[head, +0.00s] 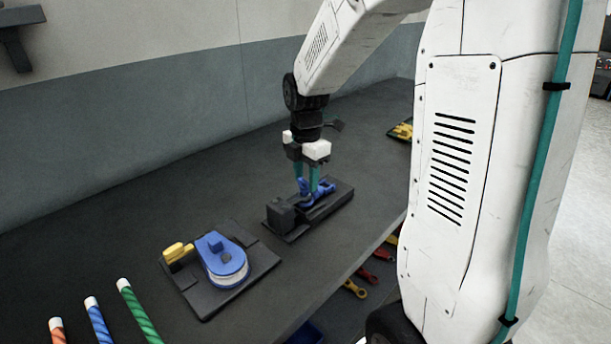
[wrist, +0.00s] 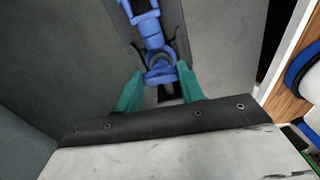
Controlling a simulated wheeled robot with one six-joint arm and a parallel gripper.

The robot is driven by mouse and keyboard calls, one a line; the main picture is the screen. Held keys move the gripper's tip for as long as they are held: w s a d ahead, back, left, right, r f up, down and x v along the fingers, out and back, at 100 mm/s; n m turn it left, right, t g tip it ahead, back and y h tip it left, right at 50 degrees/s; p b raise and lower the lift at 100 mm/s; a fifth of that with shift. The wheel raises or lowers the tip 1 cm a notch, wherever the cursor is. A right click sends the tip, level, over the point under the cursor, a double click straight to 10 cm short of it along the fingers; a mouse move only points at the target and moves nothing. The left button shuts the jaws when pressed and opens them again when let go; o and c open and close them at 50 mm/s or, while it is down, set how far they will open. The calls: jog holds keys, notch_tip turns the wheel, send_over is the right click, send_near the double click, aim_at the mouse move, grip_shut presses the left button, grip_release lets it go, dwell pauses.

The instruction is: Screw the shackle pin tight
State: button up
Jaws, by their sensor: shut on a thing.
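The blue shackle (head: 310,196) sits in a dark holder (head: 336,203) on the workbench. It also shows in the wrist view (wrist: 153,32), at the top middle. My gripper (head: 307,187) points down at the shackle, with its two teal fingers around a blue part at its end. In the wrist view, the fingers (wrist: 160,80) are shut on this round blue piece, which looks like the shackle pin's head (wrist: 160,76). The pin's shaft and thread are hidden, so I cannot tell how far it is screwed in.
A dark plate (head: 208,303) with a blue round device (head: 221,258) and a yellow part (head: 177,252) lies to the left. Striped rods (head: 138,310) stand at the lower left. A yellow item (head: 401,131) lies at the back right. Bare bench (head: 110,225) shows between.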

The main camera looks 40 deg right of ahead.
jog(key=m, duration=0.7)
jog(key=shift+s, duration=0.1)
jog(key=m, duration=0.4)
jog(key=shift+a+r, duration=0.1)
jog(key=m, duration=0.3)
jog(key=shift+m, duration=0.3)
jog(key=m, duration=0.3)
jog(key=shift+a+m, duration=0.1)
jog(key=shift+m, duration=0.2)
jog(key=m, duration=0.3)
jog(key=shift+a+m, duration=0.1)
jog(key=shift+m, duration=0.3)
jog(key=m, duration=0.7)
jog(key=shift+a, duration=0.1)
jog(key=m, duration=0.5)
jog(key=shift+m, duration=0.3)
jog(key=m, duration=0.6)
jog(key=shift+w, duration=0.25)
jog(key=m, duration=0.6)
jog(key=shift+w+m, duration=0.1)
jog(key=shift+m, duration=0.3)
jog(key=m, duration=0.5)
jog(key=shift+m, duration=0.4)
